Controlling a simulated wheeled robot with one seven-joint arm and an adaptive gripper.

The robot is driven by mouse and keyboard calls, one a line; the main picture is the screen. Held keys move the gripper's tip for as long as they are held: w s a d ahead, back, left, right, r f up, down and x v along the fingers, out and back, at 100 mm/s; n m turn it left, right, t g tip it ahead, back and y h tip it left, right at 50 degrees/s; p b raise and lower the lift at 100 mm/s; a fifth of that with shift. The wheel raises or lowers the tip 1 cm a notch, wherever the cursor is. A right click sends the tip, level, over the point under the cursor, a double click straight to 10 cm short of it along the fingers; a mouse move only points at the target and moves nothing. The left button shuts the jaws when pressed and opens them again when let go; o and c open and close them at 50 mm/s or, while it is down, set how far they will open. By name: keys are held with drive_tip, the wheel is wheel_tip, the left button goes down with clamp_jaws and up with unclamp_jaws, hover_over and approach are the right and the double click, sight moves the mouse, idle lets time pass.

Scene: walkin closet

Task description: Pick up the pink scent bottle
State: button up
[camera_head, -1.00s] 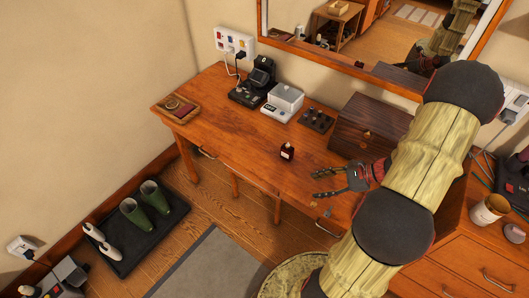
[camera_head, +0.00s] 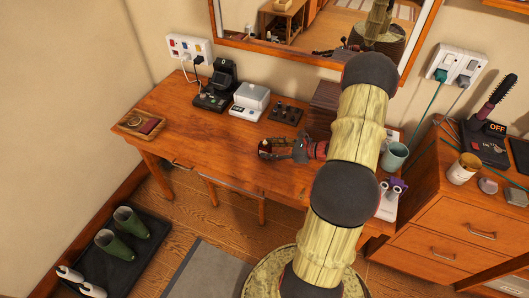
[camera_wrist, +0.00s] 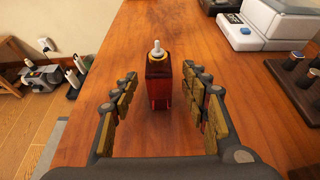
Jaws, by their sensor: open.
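The scent bottle looks dark red rather than pink, with a gold collar and a white nozzle. In the wrist view the bottle (camera_wrist: 157,82) stands upright on the wooden table (camera_wrist: 130,35). My gripper (camera_wrist: 160,78) is open, with one padded finger on each side of the bottle and a visible gap on both sides. In the head view my gripper (camera_head: 265,148) is low over the table, its fingers pointing left around the bottle, which they partly hide.
Behind are a black device (camera_head: 217,90), a white-topped box (camera_head: 250,100) and a dark tray of small knobs (camera_head: 286,112). A wooden box (camera_head: 322,112) is partly hidden by my arm. A small wooden tray (camera_head: 140,124) sits at the left end. The table between is clear.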

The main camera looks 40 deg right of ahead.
drive_tip(key=shift+x, duration=1.35)
drive_tip(key=shift+c, duration=1.4)
clamp_jaws()
